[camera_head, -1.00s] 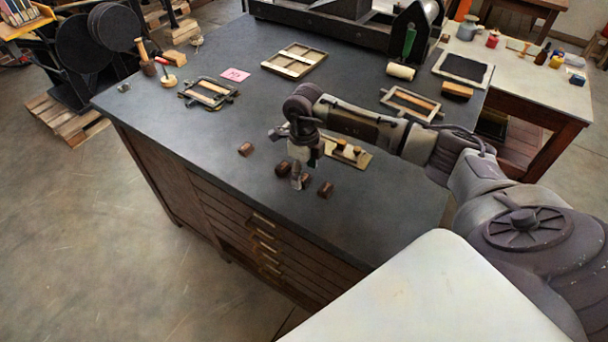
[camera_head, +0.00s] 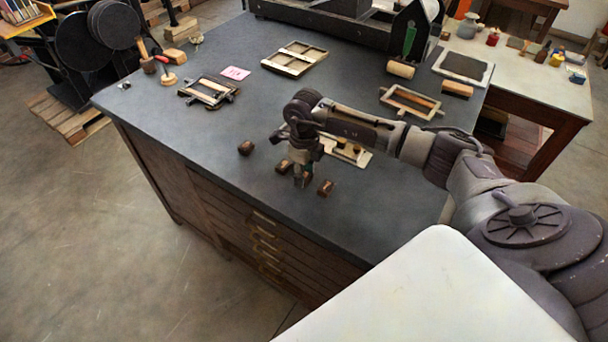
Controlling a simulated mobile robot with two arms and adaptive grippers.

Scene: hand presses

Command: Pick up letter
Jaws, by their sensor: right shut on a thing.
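Small brown letter blocks lie on the dark table top (camera_head: 190,130): a left one (camera_head: 246,148), a middle one (camera_head: 282,166) and a right one (camera_head: 325,187). My right gripper (camera_head: 302,180) points down between the middle and right blocks, low over the table near its front edge. It is shut on a letter block, which its fingers mostly hide. I cannot tell whether that block still touches the table. My left gripper is not in view.
A composing stick (camera_head: 350,152) lies just behind my right gripper. Wooden frames (camera_head: 208,91), a pink card (camera_head: 235,73) and a roller (camera_head: 400,69) lie farther back. A large press (camera_head: 320,32) stands at the rear. The table's left front is clear.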

